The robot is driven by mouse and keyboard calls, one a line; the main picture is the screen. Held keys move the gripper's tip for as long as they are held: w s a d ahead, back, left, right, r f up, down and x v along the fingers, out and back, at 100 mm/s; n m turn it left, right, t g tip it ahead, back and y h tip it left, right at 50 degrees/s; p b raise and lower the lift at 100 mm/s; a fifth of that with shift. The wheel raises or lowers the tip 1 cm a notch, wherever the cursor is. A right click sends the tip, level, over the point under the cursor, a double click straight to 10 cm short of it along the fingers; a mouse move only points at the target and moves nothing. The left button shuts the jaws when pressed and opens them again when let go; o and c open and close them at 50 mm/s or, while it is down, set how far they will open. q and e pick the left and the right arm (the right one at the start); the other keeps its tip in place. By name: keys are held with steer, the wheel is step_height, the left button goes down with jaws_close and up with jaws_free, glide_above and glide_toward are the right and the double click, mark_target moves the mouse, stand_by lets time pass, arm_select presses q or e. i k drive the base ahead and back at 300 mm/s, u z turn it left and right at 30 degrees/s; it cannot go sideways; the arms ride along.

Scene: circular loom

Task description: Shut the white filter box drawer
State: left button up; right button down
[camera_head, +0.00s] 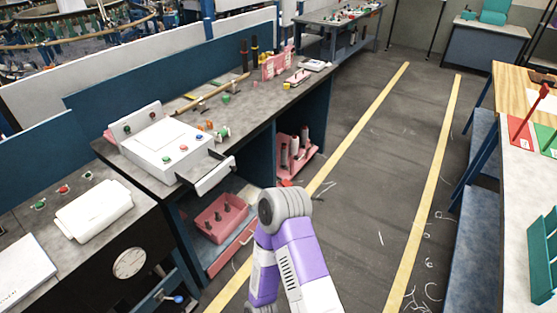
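Neither gripper shows, and nothing of mine visibly touches the drawer.
A pink bin (221,217) with dark pegs sits under the workbench (245,110), below the drawer. A pink rack (295,152) holds spools farther back. Small coloured parts lie on the bench. A wooden-topped table (515,85) stands at right. The aisle floor (380,160) between yellow lines is clear.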

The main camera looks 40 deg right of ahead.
mark_target(204, 176)
steer(key=z, duration=0.7)
steer(key=i, duration=1.2)
